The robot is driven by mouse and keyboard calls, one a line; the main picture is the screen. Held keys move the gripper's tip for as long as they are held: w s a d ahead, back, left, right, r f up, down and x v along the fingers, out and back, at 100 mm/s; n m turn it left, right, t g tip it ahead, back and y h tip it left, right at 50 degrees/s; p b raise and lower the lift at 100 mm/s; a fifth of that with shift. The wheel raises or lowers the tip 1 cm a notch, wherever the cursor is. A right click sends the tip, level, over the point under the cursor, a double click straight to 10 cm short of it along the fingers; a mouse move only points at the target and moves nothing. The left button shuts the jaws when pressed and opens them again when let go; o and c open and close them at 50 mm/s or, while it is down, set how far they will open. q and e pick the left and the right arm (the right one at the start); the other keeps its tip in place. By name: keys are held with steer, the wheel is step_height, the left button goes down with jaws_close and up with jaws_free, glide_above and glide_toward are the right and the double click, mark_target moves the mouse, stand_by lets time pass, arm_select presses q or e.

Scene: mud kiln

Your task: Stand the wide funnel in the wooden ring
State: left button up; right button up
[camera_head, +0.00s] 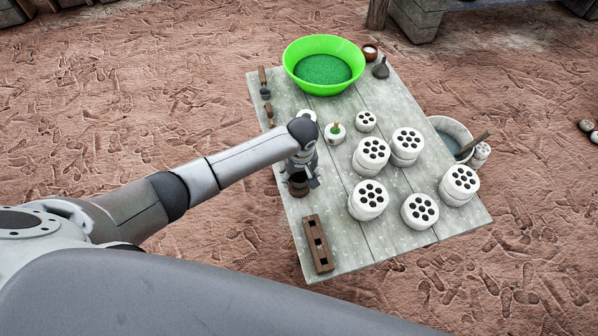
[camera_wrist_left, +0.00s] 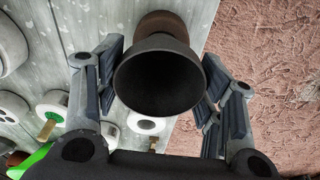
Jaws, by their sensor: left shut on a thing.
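The wide funnel (camera_wrist_left: 158,85) is dark grey, and its round mouth faces the left wrist camera. My left gripper (camera_wrist_left: 160,88) has its fingers on both sides of the funnel and is shut on it. A brown wooden piece, apparently the wooden ring (camera_wrist_left: 166,22), shows just beyond the funnel's rim. In the head view the brown ring (camera_head: 298,189) is at the table's left edge, right below my left gripper (camera_head: 301,174). The funnel's stem is hidden, so I cannot tell whether it is inside the ring. My right gripper is not in view.
A wooden block with square holes (camera_head: 317,245) lies at the near left. Several white perforated cylinders (camera_head: 374,150) fill the table's right side. A small white pot with green contents (camera_head: 335,133) stands near the gripper. A green bowl (camera_head: 323,51) is at the far end.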

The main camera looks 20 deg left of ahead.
arm_select(q)
steer(key=shift+p, duration=0.4)
stand_by(0.6)
stand_by(0.5)
steer(key=shift+f+b, duration=0.3)
steer(key=shift+f, duration=0.3)
stand_by(0.5)
steer(key=o, duration=0.8)
steer(key=shift+o, duration=0.2)
steer(key=shift+o, duration=1.3)
steer(key=shift+r, duration=0.1)
